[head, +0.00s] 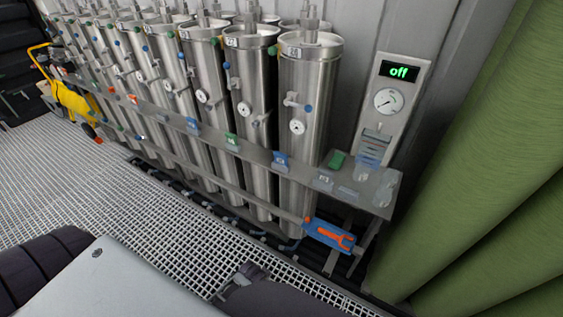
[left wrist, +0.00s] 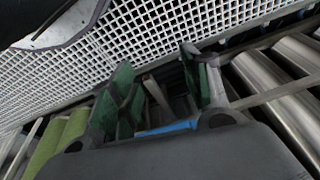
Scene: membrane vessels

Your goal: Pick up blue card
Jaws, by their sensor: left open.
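Which one the task means I cannot tell. My left gripper (head: 238,284) is low over the floor grating, well below and apart from these cards. In the left wrist view the left gripper (left wrist: 165,92) is open, with nothing held. A blue strip (left wrist: 170,129) shows near its base; I cannot tell what it is.
A green curtain (head: 490,170) bounds the right side. The floor grating (head: 150,205) is open at left.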

